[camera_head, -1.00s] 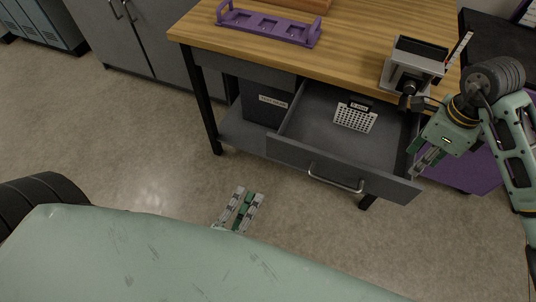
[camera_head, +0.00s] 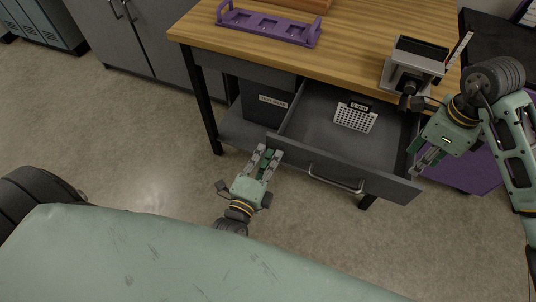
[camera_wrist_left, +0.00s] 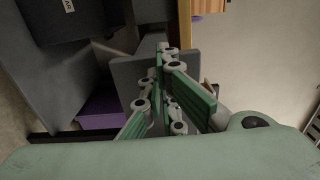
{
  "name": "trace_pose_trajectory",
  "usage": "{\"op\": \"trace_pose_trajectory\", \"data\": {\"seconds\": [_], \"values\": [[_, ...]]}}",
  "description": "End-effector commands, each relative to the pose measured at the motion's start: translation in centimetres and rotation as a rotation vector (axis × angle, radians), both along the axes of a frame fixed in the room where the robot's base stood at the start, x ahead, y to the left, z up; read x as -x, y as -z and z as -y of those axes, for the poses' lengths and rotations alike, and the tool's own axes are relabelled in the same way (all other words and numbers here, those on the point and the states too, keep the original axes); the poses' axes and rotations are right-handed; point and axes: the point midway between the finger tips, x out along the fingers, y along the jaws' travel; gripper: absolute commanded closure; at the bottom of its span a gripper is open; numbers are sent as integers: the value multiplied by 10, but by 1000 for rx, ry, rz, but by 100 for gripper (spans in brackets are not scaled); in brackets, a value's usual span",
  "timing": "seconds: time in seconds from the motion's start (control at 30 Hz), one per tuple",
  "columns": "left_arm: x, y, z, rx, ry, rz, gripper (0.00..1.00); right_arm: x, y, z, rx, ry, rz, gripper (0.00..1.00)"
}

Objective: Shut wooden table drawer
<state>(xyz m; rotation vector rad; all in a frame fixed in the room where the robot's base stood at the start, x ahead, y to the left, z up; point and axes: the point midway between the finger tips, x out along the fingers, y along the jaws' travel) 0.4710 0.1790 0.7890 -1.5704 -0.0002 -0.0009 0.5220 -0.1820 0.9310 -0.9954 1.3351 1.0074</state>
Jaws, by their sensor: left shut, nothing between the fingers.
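The dark grey wooden-table drawer is pulled out, its front panel (camera_head: 395,187) facing me with a silver bar handle (camera_head: 336,179). A white perforated lattice specimen (camera_head: 355,116) lies inside it. My left gripper (camera_head: 268,149) is shut and empty, with its fingertips close to the left end of the drawer front; whether they touch it I cannot tell. In the left wrist view its fingers (camera_wrist_left: 168,95) partly cover a grey panel (camera_wrist_left: 125,72). My right gripper (camera_head: 417,155) looks open and empty beside the drawer's right end.
The wooden tabletop (camera_head: 350,48) holds a purple rack (camera_head: 268,26) and a grey device (camera_head: 414,66) at the right. A dark labelled box (camera_head: 265,105) stands on the shelf below. A purple bin (camera_head: 462,170) is at right. The floor at left is clear.

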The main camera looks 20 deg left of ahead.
Motion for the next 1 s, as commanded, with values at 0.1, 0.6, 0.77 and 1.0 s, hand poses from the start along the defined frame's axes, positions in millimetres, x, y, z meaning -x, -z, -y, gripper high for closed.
{"op": "trace_pose_trajectory", "data": {"seconds": [0.1,0.6,0.77,1.0], "values": [[-1,0,0,0,0,-1,100,0,0,0,0,0,0,68],[-13,0,0,0,0,1,100,0,0,0,0,0,0,68],[-34,0,0,0,-1,3,100,0,0,0,0,0,0,68],[-78,0,0,1,-1,2,100,0,0,0,0,0,0,68]]}}
